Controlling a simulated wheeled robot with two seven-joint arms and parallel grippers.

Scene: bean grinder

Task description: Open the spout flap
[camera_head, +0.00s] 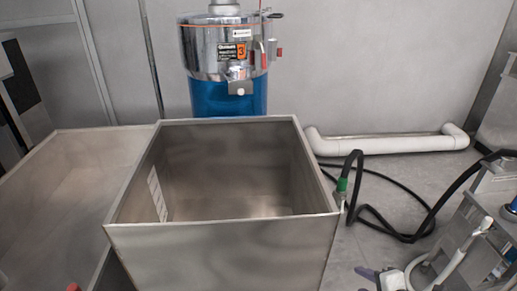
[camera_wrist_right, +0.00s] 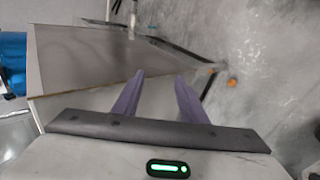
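The grinder (camera_head: 222,95), a silver cylinder with a blue lower part, stands behind the metal bin. Its blue side also shows at the left edge of the right wrist view (camera_wrist_right: 12,62). A small fitting with a white knob (camera_head: 239,88) sits on its front; I cannot tell whether this is the spout flap. My right gripper (camera_head: 380,276) is at the bottom right of the head view, right of the bin and well away from the grinder. In the right wrist view its two purple fingers (camera_wrist_right: 158,92) are apart with nothing between them.
A large open metal bin (camera_head: 220,250) stands in front of the grinder, with a lower metal surface (camera_head: 60,185) to its left. A black hose with a green fitting (camera_head: 342,184) lies right of the bin. A white pipe (camera_head: 385,145) runs along the back wall.

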